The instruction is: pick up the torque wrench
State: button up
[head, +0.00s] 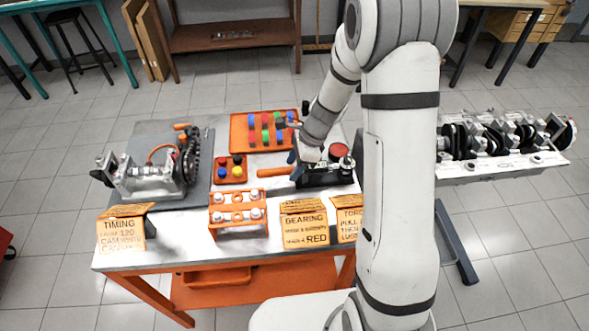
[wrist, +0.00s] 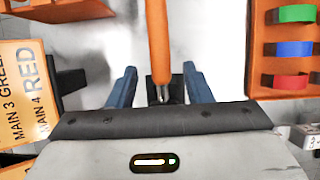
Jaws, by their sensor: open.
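The torque wrench (head: 273,172) lies on the white table, its orange handle pointing left in the head view. In the wrist view the orange handle of the wrench (wrist: 157,40) runs down from the top edge, with a metal neck and dark part at its lower end. My gripper (head: 298,165) is low over the wrench's right part. In the wrist view my gripper (wrist: 160,82) is open, with one blue finger on each side of the wrench and visible gaps between. The wrench's far end is hidden by my gripper.
An orange tray (head: 235,149) of coloured bearing shells lies behind the wrench. A small tray of coloured knobs (head: 230,170) is to the left. An orange rack (head: 238,222) and a bearing sign (head: 305,228) stand in front. A black block (head: 338,178) is just right.

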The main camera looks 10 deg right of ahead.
aim_at(290, 173)
jog(key=x, duration=0.4)
jog(key=shift+w+d+f, duration=0.1)
jog(key=shift+d+f, duration=0.05)
jog(key=shift+c, duration=0.3)
grip_shut()
